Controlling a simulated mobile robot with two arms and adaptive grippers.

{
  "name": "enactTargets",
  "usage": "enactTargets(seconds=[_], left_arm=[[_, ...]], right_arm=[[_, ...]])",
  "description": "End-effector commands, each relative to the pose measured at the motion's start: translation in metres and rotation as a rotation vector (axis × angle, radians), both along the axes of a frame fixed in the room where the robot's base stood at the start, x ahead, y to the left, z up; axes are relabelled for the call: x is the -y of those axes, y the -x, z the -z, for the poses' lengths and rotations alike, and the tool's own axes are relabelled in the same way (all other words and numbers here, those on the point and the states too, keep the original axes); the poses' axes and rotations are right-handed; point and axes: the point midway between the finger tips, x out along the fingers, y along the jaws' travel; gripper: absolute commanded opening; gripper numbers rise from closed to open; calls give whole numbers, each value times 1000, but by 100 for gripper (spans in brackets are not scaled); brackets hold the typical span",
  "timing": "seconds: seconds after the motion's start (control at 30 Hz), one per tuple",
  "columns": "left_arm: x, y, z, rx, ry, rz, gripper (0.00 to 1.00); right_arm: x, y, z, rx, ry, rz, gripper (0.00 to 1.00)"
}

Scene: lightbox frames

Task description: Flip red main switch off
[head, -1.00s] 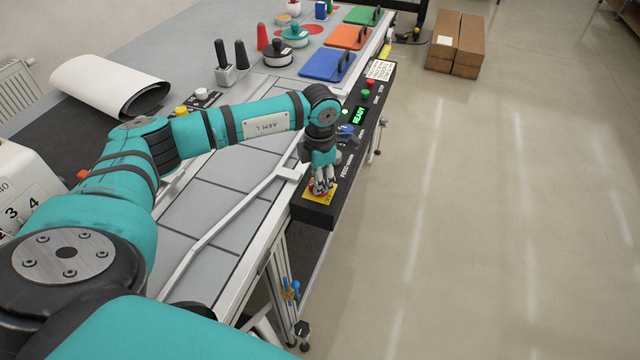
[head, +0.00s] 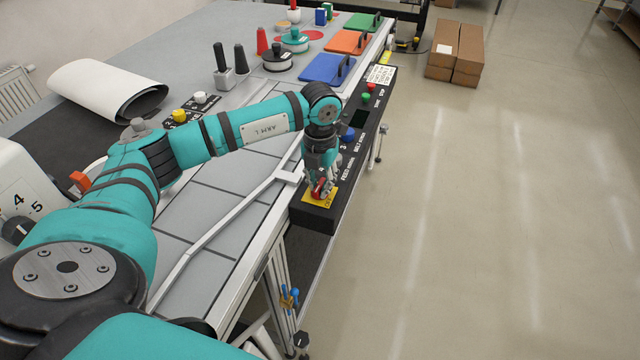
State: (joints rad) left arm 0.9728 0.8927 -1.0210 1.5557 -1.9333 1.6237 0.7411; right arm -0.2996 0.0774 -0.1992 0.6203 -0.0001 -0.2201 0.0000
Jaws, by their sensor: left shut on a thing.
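The red main switch (head: 323,191) sits on a yellow plate (head: 312,201) at the near end of the black control panel (head: 312,216). My left gripper (head: 320,183) reaches down over the switch from above and is shut on it. The fingers hide part of the switch, and its exact angle is hard to read. The panel's small display (head: 359,117) is dark. My right gripper is not in view.
The panel also carries a blue knob (head: 348,134), a green button (head: 366,97) and a red button (head: 372,87). A white rail (head: 235,215) runs along the grey table. Blue, orange and green boards lie beyond. The floor at right is clear, with cardboard boxes (head: 456,45) farther back.

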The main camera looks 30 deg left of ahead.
Motion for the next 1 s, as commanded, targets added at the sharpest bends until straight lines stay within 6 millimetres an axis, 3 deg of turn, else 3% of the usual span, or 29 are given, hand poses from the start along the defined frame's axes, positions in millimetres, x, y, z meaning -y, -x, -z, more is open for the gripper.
enactTargets(seconds=[0.67, 0.7, 0.83, 1.0], left_arm=[[0, -1, -1, 2, 0, -65, 0], [0, -1, -1, 2, 0, -65, 19], [0, 0, -1, 1, 0, -64, 36], [0, 0, 0, 1, 0, -63, 38]], right_arm=[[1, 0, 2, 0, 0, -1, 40], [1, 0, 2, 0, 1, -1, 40], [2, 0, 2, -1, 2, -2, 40], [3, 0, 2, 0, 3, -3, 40]])
